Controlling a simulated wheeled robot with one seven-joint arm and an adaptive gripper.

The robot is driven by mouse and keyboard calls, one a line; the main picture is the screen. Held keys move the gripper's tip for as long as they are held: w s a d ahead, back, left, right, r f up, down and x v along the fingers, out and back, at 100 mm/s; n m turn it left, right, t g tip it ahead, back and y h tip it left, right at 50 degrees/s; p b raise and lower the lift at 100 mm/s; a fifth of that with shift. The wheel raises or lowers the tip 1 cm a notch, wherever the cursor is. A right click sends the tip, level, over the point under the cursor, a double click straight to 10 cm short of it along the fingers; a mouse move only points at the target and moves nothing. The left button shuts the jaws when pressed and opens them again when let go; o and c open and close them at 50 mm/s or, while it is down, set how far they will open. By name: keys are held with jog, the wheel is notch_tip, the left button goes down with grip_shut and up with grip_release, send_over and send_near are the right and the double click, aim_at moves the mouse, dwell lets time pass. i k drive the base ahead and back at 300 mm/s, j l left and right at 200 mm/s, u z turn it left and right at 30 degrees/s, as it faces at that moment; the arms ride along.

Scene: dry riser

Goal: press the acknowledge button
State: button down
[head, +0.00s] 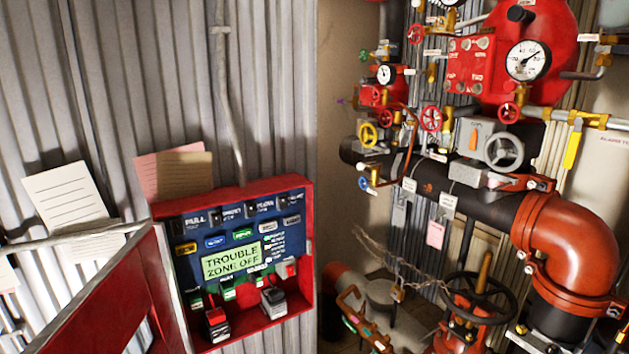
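A red-framed alarm panel (308,220) hangs on the corrugated wall, left of centre in the head view. Its blue face (190,225) carries a lit green display (232,262) reading "TROUBLE ZONE OFF". My gripper is not in view.
A red door (95,300) stands open at the panel's left. Dark switches line its top; two levers (273,300) jut out below. Paper sheets (68,197) hang at left. Red pipework (575,245), gauges (527,61) and a black handwheel (478,298) crowd the right.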

aim_at(189, 246)
jog(key=u, duration=1.25)
